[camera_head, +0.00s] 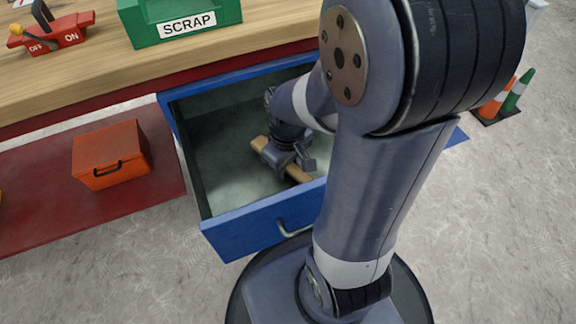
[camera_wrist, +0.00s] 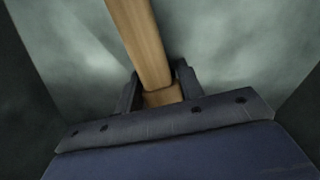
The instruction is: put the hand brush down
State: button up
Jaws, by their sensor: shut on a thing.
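The hand brush (camera_head: 299,176) shows as a tan wooden bar inside the open blue drawer (camera_head: 252,228). My gripper (camera_head: 288,160) is down in the drawer and shut on the brush's wooden part. In the wrist view the wooden part (camera_wrist: 141,45) runs up from between the two dark fingers (camera_wrist: 159,88). No bristles show in either view. The brush is low over the drawer floor (camera_wrist: 225,45); I cannot tell whether it touches it. My arm hides the drawer's right side in the head view.
The drawer walls stand close around my gripper. The workbench (camera_head: 90,75) above holds a green SCRAP bin (camera_head: 180,25) and a red ON/OFF switch (camera_head: 50,36). An orange box (camera_head: 110,155) is on the red shelf (camera_head: 35,190) at left. Small cones (camera_head: 515,92) stand at right.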

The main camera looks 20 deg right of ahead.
jog(key=shift+s+f, duration=0.35)
jog(key=shift+f, duration=0.3)
jog(key=o, duration=1.2)
jog(key=shift+f, duration=0.1)
jog(key=r+p, duration=0.8)
jog(key=r, duration=0.1)
jog(key=r+p, duration=0.4)
jog(key=shift+w+r, duration=0.25)
jog(key=shift+r, duration=0.15)
jog(key=shift+f, duration=0.1)
notch_tip(320, 180, down, 12)
jog(key=b, duration=1.1)
jog(key=shift+f+b, duration=0.15)
jog(key=shift+b, duration=0.2)
jog(key=shift+s+f, duration=0.1)
